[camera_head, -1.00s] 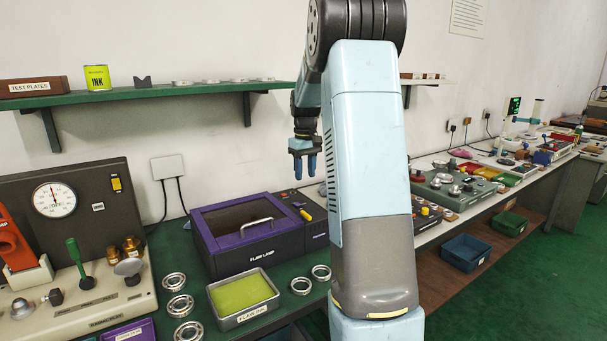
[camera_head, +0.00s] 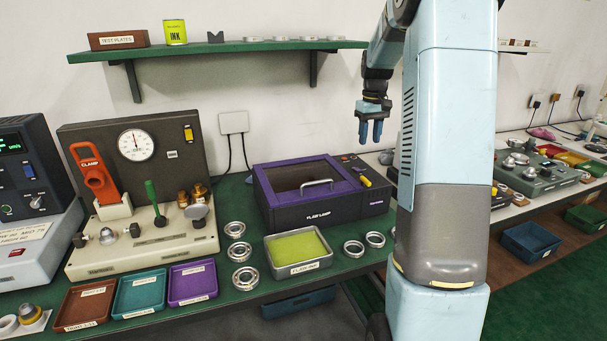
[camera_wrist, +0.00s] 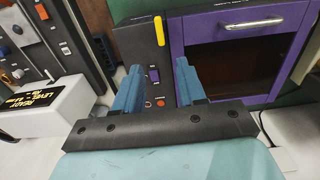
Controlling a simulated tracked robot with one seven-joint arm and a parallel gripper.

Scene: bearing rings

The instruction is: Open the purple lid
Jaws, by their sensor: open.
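The purple lid (camera_head: 266,184) is a purple frame around a dark window on top of the dark flaw lamp box (camera_head: 290,215), and it lies shut. It has a silver bar handle (camera_head: 317,183) at its front edge. In the wrist view the purple lid (camera_wrist: 177,50) and its handle (camera_wrist: 252,24) are at the upper right. My gripper (camera_head: 371,131) hangs in the air above and to the right of the box, fingers down, open and empty. In the wrist view its blue fingers (camera_wrist: 156,85) are apart over the box's control panel.
A yellow lever (camera_head: 365,181) stands on the box's right panel. A tray with a yellow-green pad (camera_head: 298,246) and bearing rings (camera_head: 354,248) lie in front of the box. A green shelf (camera_head: 230,46) runs above. A gauge stand (camera_head: 140,240) is to the left.

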